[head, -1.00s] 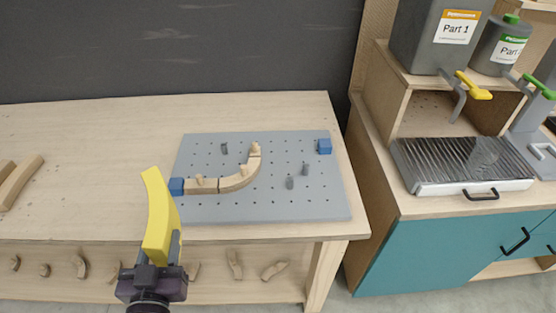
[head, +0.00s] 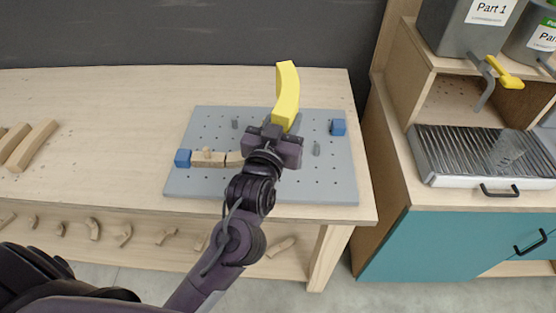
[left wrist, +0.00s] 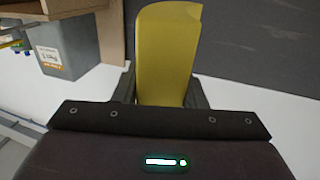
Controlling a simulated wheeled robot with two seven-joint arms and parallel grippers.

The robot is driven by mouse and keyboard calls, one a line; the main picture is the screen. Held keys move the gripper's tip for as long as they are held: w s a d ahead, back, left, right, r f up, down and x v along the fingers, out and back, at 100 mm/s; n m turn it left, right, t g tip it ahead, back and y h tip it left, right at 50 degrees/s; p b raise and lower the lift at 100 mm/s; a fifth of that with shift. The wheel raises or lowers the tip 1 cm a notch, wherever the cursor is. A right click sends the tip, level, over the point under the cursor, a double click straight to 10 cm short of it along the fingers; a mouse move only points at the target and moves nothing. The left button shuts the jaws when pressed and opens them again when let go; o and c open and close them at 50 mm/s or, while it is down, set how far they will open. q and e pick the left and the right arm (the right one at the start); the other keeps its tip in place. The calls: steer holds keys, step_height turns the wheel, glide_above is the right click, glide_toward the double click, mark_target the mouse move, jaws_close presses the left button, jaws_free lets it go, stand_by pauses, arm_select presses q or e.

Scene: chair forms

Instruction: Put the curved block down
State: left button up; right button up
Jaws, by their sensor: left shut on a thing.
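My left gripper (head: 277,128) is shut on the yellow curved block (head: 287,92) and holds it upright over the right middle of the grey pegboard (head: 180,185). The block also fills the middle of the left wrist view (left wrist: 166,55), between the fingers. On the board, a row of wooden pieces (head: 210,159) runs right from a blue block (head: 183,158); my gripper and arm hide the rest of it. A second blue block (head: 338,127) sits at the right. Whether the yellow block touches anything below cannot be seen. My right gripper is not in view.
Grey pegs (head: 317,149) stand on the board near my gripper. Long wooden pieces (head: 30,145) lie at the table's left. The table (head: 110,120) between them and the board is clear. A shelf with containers (head: 475,30) and a ridged tray (head: 470,155) stands at the right.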

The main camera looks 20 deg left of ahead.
arm_select(q)
step_height(320, 180, down, 15)
steer(key=shift+r+p, duration=0.15)
steer(key=shift+p, duration=0.65)
steer(key=shift+f, duration=0.3)
steer(key=shift+f, duration=0.1)
steer(key=o, duration=1.3)
steer(key=shift+c, duration=0.2)
